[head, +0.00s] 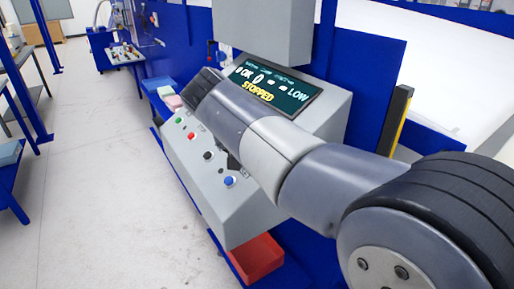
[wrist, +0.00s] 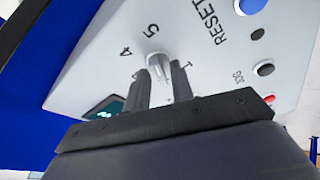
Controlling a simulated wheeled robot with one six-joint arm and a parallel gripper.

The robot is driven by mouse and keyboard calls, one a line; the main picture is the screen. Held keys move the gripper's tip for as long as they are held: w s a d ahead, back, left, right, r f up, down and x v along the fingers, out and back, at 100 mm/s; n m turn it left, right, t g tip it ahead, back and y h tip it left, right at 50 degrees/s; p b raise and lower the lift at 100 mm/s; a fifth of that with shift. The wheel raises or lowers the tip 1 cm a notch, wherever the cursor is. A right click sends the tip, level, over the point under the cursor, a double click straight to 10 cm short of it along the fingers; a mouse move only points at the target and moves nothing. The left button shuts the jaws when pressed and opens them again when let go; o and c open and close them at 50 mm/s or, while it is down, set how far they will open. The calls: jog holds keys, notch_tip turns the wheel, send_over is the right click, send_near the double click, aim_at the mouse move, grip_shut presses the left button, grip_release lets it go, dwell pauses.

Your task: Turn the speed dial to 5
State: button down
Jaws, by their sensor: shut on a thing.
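I cannot tell which number the dial points to. In the head view my arm covers the dial. The console's screen (head: 270,84) shows OK, 0, LOW and a yellow STOPPED.
The sloped grey console (head: 196,165) carries green, red and black buttons and a blue button (head: 230,181). In the wrist view RESET is printed near the blue button (wrist: 250,5). A red bin (head: 258,259) sits below the console.

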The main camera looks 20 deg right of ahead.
jog(key=shift+f+m+b, duration=0.1)
jog(key=shift+m+b, duration=0.2)
jog(key=shift+m, duration=0.3)
jog(key=shift+a, duration=0.1)
jog(key=c, duration=1.5)
grip_release()
jog(key=shift+h, duration=0.3)
jog(key=shift+c, duration=0.2)
jog(key=v, duration=1)
jog(key=shift+s+a+r, duration=0.1)
jog(key=shift+r, duration=0.2)
